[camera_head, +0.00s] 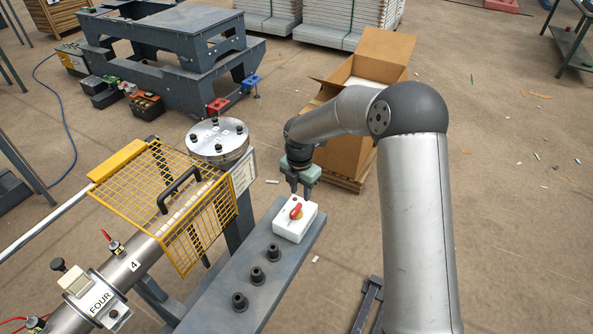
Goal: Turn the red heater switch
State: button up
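The red heater switch (296,211) is a red rotary knob on a yellow base, set on top of a white box (292,228). The box sits at the far end of a long grey bench (222,296). My gripper (300,193) points down just above and behind the switch. Its two dark fingers show with a gap between them. I cannot tell whether the fingertips touch the white box or the knob.
Several black knobs (257,276) stand along the bench in front of the white box. A yellow mesh guard (165,195) with a black handle covers the steel barrel (132,262) at left. A cardboard box (375,75) stands behind my arm. The floor at right is mostly clear.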

aim_at(296, 208)
jog(key=shift+w+a+f+n, duration=0.55)
jog(key=shift+w+a+n, duration=0.15)
jog(key=shift+n, duration=0.2)
jog(key=shift+f, duration=0.35)
notch_tip(296, 208, down, 8)
jog(key=b, duration=0.5)
jog(key=shift+r, duration=0.4)
jog(key=shift+c, duration=0.3)
grip_shut()
